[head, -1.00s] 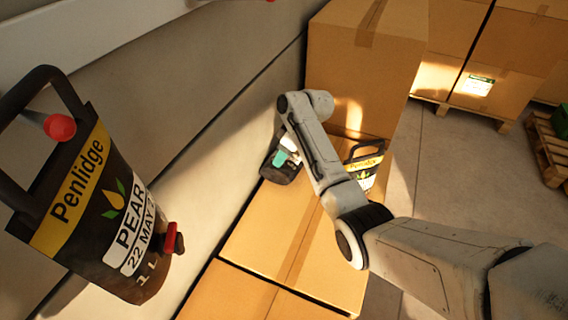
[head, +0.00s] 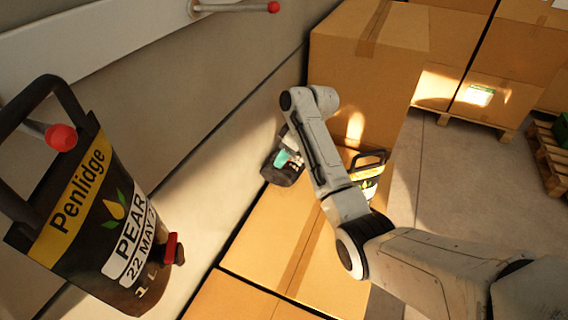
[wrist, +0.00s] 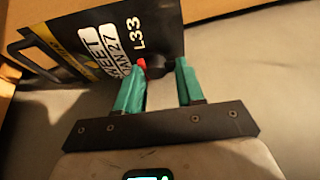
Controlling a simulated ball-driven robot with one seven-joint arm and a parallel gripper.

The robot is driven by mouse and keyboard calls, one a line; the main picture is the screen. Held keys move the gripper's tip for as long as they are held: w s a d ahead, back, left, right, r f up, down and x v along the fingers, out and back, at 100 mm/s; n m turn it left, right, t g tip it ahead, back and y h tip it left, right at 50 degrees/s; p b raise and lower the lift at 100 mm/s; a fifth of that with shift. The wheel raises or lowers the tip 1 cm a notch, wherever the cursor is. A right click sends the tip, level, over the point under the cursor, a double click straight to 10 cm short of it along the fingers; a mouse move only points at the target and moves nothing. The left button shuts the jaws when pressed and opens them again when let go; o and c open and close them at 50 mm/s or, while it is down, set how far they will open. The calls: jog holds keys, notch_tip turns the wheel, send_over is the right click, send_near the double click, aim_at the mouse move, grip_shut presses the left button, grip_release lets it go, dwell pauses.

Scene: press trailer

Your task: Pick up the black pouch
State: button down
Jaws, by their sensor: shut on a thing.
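In the wrist view a black pouch (wrist: 110,22) with a yellow band, white print and a dark handle fills the upper left. In the head view my gripper (head: 283,158) is beside the wall, above the boxes. A dark shape is at its fingers, but I cannot make out the pouch's print there.
A large Penlidge pear pouch (head: 110,225) hangs at the near left by a red-tipped peg (head: 60,137). Another Penlidge pouch (head: 370,180) stands on the cardboard boxes (head: 285,235), partly behind my arm. A tall box (head: 365,80) rises behind. Open floor (head: 440,190) lies to the right.

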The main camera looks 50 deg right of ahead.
jog(key=s+a+r+p, duration=0.4)
jog(key=s+r+p, duration=0.3)
jog(key=s, duration=0.6)
jog(key=shift+a+r, duration=0.15)
jog(key=shift+r, duration=0.95)
